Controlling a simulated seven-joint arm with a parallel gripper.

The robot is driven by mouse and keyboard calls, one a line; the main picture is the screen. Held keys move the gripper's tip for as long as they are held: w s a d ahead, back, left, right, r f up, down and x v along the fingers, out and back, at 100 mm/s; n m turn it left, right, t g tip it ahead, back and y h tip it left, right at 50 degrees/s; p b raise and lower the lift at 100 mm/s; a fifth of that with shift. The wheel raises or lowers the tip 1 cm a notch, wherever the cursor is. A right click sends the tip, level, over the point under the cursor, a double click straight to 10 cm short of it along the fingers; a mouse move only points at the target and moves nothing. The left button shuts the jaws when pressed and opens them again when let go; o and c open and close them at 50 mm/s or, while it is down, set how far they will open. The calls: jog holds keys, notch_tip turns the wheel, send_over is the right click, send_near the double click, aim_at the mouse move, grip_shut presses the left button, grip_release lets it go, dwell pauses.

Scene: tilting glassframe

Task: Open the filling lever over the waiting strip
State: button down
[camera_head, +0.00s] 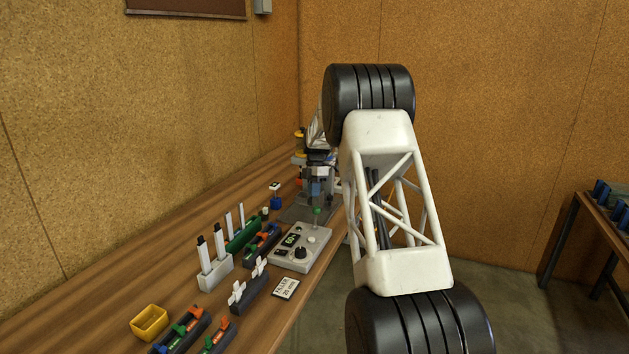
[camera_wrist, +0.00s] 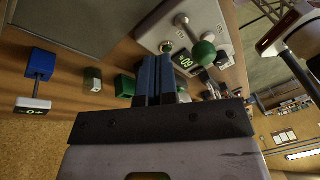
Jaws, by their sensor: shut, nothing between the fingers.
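The lever is a metal stalk with a green ball knob (camera_head: 316,211) on a grey control box (camera_head: 300,248). In the head view it stands roughly upright. In the wrist view the green knob (camera_wrist: 203,52) and its stalk show just right of my gripper (camera_wrist: 158,62), with the box (camera_wrist: 190,28) beyond. My gripper's blue fingers are together and hold nothing. In the head view my gripper (camera_head: 317,188) is above and behind the knob; I see no clear contact. The box has a lit green display and a black dial. I cannot single out the waiting strip.
A green block (camera_head: 243,236), a yellow bin (camera_head: 149,322), a card (camera_head: 286,289) and a blue stand (camera_head: 275,199) are also on the wooden bench. My arm covers the bench's right edge.

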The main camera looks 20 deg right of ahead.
aim_at(316, 217)
jog(key=shift+s+a+f, duration=0.15)
jog(key=shift+s+f, duration=0.1)
jog(key=shift+s, duration=0.4)
jog(key=shift+s+a+f, duration=0.2)
jog(key=shift+s, duration=0.45)
jog(key=shift+s+a+f, duration=0.15)
jog(key=shift+s+f, duration=0.1)
jog(key=shift+s, duration=0.4)
jog(key=shift+d, duration=0.1)
